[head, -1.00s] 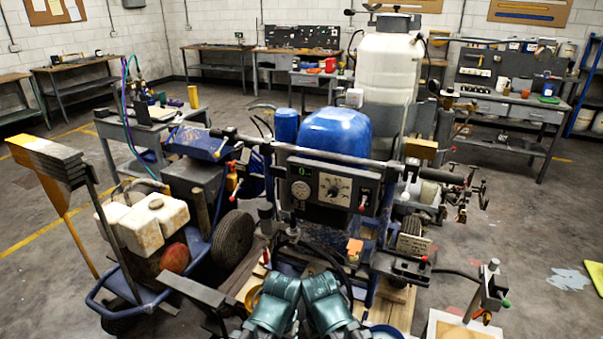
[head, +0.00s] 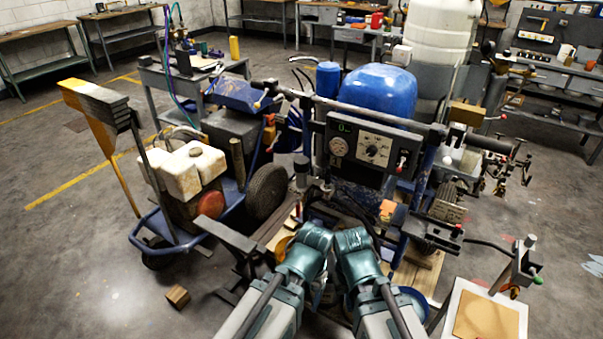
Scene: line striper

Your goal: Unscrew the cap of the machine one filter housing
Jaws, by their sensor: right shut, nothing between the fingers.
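The line striper, the machine with a blue rounded tank (head: 378,90), stands in the middle of the head view. Its front has a dark control panel (head: 368,146) with a gauge, a dial and a small green display. A blue upright cylinder (head: 328,79) stands left of the tank. I cannot tell for certain which part is the filter housing cap. My two teal arms reach in from the bottom centre, low in front of the machine. My right gripper is shut and empty, mostly hidden among the arm links. My left gripper is hidden by the arms.
A cart with white containers (head: 188,168) stands at left, beside a yellow-topped post (head: 92,105). A small wooden block (head: 177,295) lies on the floor. A white-edged board (head: 484,317) is at lower right. Workbenches line the back. Floor at far left is clear.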

